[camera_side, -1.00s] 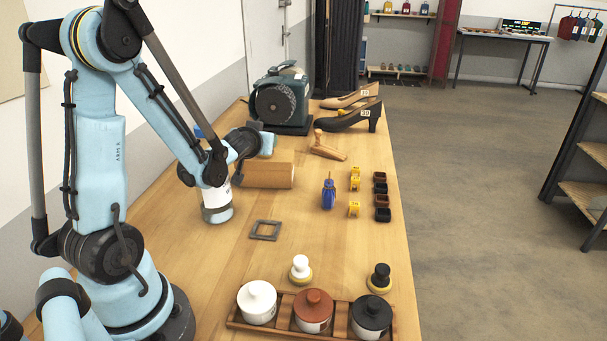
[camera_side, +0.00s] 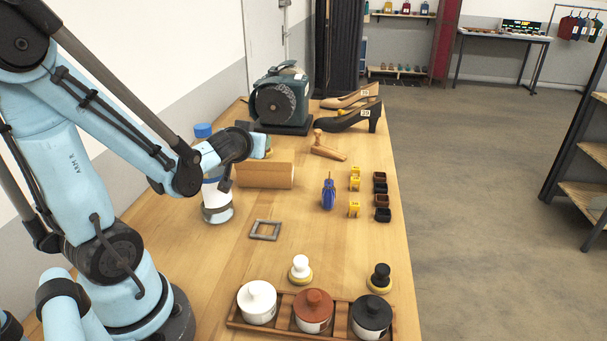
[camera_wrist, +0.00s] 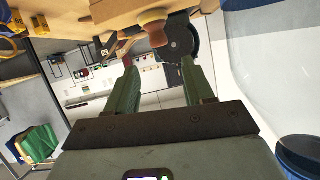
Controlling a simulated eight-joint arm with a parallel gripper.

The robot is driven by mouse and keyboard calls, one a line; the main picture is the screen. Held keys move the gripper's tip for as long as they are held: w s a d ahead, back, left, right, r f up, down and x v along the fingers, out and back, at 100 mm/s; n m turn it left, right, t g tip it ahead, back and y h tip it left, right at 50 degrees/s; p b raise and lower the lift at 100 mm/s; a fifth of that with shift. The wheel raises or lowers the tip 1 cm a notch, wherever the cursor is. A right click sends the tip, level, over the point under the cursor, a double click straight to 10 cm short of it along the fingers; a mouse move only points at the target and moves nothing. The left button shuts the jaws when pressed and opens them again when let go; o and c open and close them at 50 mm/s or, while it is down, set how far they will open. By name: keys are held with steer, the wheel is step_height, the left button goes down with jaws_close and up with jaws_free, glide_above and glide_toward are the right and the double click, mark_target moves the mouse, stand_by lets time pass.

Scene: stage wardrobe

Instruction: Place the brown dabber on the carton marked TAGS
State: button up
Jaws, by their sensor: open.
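The brown dabber (camera_wrist: 153,27) shows in the wrist view, which is turned nearly upside down. It has a brown knob and an orange-tan pad, and is beyond my fingertips, between them and towards the top. It is not distinguishable in the side view, where my arm may hide it. My gripper (camera_wrist: 160,82) has two green fingers, apart and empty; in the side view its end (camera_side: 262,146) is above the tan roll, short of the grinder, and mostly covered by my wrist. I cannot make out a carton marked TAGS in either view.
A blue-capped bottle (camera_side: 217,200) stands close beside my wrist. White (camera_side: 301,269) and black dabbers (camera_side: 380,278) stand near the jar rack (camera_side: 283,330).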

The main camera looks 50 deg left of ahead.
steer(key=s+d+m+g+h, duration=0.1)
steer(key=d+m+h, duration=0.3)
steer(key=d, duration=0.7)
steer(key=s+d+m+g+h, duration=0.1)
steer(key=s+d+m+h, duration=0.2)
steer(key=d+h, duration=0.3)
steer(key=d+m, duration=0.1)
steer(key=d, duration=0.3)
steer(key=shift+s+d+f, duration=0.15)
steer(key=shift+s+d, duration=0.1)
steer(key=shift+d, duration=0.15)
